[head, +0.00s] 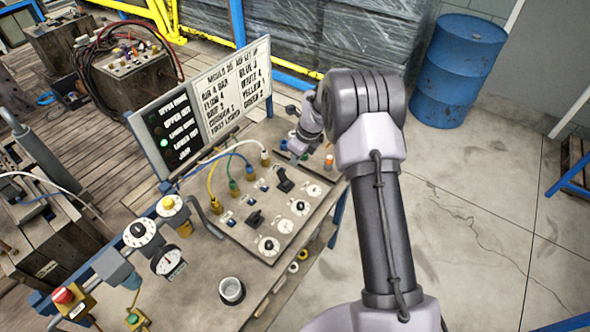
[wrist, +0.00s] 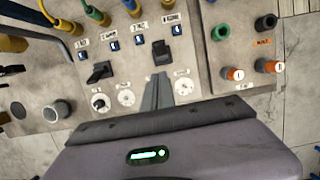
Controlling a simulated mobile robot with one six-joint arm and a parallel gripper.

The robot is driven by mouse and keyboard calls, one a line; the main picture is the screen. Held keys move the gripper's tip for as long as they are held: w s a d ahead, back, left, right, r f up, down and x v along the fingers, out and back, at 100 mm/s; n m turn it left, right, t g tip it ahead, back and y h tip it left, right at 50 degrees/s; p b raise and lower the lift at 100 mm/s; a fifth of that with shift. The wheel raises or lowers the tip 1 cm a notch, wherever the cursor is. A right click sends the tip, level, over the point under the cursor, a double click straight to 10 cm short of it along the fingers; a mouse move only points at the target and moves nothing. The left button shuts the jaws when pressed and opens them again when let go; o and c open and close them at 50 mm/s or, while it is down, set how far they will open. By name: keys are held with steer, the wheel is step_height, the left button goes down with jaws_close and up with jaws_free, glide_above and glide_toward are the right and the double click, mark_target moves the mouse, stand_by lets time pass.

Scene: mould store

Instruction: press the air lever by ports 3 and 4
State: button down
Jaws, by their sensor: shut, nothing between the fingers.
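The air lever by ports 3 and 4 (wrist: 161,52) is a small black lever on the grey panel. In the head view it is the farther of two black levers (head: 285,181). A second black lever (wrist: 98,72) sits to its left in the wrist view, by ports 1 and 2. My gripper (wrist: 158,80) is shut and empty. Its fingertips show just below the farther lever in the wrist view; I cannot tell whether they touch it. In the head view my wrist hangs over the far end of the panel, and the fingertips are hard to make out.
Hoses (head: 211,185) rise from the ports beside the levers. Dials (head: 268,246) line the panel's near side. A sign board (head: 235,90) stands behind, a cup (head: 232,291) in front. A blue drum (head: 460,70) is beyond.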

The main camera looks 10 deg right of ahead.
steer(key=r, duration=0.3)
steer(key=shift+w+a+r, duration=0.2)
steer(key=shift+w+r, duration=0.15)
steer(key=shift+r, duration=0.05)
steer(key=shift+s+r, duration=0.1)
steer(key=s+a+r+n+t+b, duration=0.1)
steer(key=s+a+r+n+b, duration=0.1)
steer(key=s+r+n+b, duration=0.4)
steer(key=s+a+r+n+b, duration=0.1)
steer(key=s+n+b, duration=0.2)
steer(key=s, duration=0.4)
steer(key=s+a+r+n+t+b, duration=0.1)
steer(key=s+a+r+n+b, duration=0.1)
steer(key=s+r+n+b, duration=0.4)
steer(key=s+f+n+b, duration=0.3)
steer(key=s+f+n, duration=0.1)
steer(key=s, duration=0.5)
steer(key=s+a+f+n+t+b, duration=0.1)
steer(key=s+f+n+b, duration=0.2)
steer(key=s, duration=0.7)
step_height(320, 180, down, 2)
steer(key=shift+f+n, duration=0.1)
steer(key=shift+n, duration=0.6)
